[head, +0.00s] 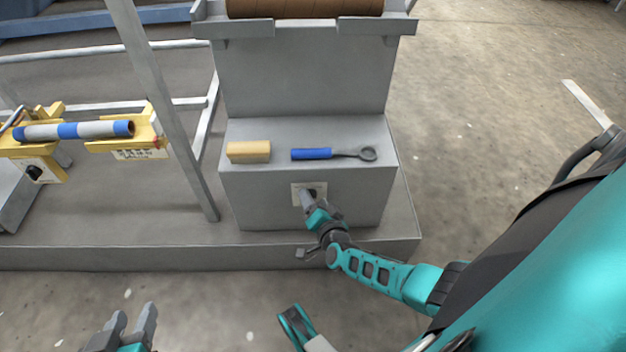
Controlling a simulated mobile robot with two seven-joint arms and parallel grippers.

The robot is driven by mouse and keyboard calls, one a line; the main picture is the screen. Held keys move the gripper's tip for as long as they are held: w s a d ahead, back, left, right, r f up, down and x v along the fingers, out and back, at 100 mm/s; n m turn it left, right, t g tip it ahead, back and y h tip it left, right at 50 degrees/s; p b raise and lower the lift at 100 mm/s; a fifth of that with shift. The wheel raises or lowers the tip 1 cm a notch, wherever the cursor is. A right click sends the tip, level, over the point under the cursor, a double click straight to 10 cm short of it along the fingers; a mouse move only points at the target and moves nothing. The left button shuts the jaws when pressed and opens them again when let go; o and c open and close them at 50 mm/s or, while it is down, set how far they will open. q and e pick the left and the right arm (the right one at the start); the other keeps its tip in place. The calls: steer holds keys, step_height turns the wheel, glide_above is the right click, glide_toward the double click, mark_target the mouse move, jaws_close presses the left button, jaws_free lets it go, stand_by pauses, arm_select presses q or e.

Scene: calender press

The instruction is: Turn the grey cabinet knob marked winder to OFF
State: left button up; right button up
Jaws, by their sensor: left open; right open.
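The grey cabinet (255,200) stands in the middle of the head view. On its front face is a small pale plate (296,187) with a dark knob (313,192). My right gripper (307,196) is at this plate, its fingers open and right by the knob. It partly hides the knob and plate, so I cannot read any marking or tell the knob's setting. I cannot tell whether the fingers touch the knob. My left gripper (133,322) is open and empty at the bottom left, over the floor and well away from the cabinet.
A tan block (248,151) and a blue-handled wrench (312,154) lie on the cabinet's top ledge. A slanted grey post (165,100) stands left of it. Further left, yellow brackets hold a blue-and-white roller (75,130), with another dark knob (34,172) below. Floor at right is open.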

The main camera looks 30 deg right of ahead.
arm_select(q)
steer(key=shift+s, duration=0.1)
arm_select(e)
steer(key=c, duration=1)
arm_select(q)
steer(key=shift+s+f, duration=0.2)
steer(key=shift+s, duration=0.05)
steer(key=shift+r, duration=0.1)
arm_select(e)
steer(key=shift+r, duration=0.1)
